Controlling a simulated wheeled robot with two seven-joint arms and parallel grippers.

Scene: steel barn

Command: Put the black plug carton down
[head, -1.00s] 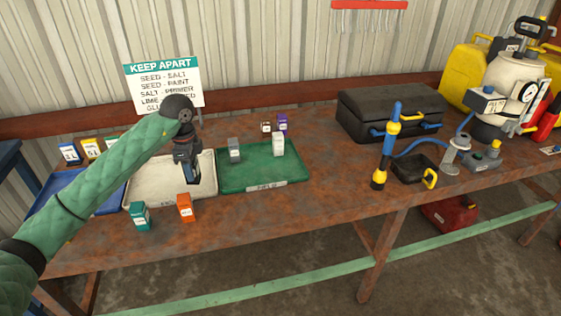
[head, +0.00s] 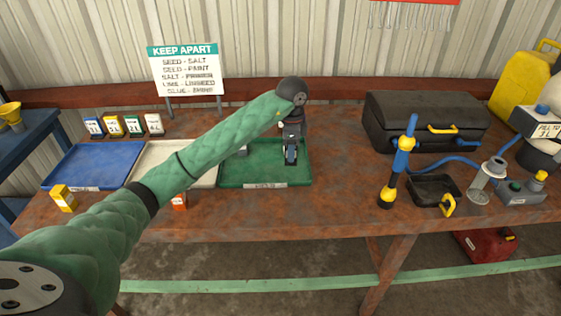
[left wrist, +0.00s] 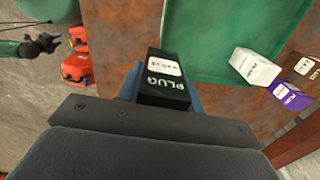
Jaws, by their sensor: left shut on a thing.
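My left gripper (head: 290,160) is shut on the black plug carton (left wrist: 165,75). The carton shows between the blue fingers in the left wrist view, with its white PLUG lettering toward the camera; in the head view the gripper hides it. The gripper is at the right part of the green tray (head: 235,178), whose edge shows just beyond the carton in the left wrist view (left wrist: 220,30). I cannot tell whether the carton touches anything below. A dark, green-sleeved part at the left wrist view's upper left may be my right gripper (left wrist: 40,47); its jaws are unclear.
A white carton (left wrist: 256,69), a purple carton (left wrist: 286,97) and a brown carton (left wrist: 305,66) are near the held carton. A cream tray (head: 207,178) and a blue tray (head: 95,170) lie left. Bare bench (head: 340,190) is to the right, before the black case (head: 415,120).

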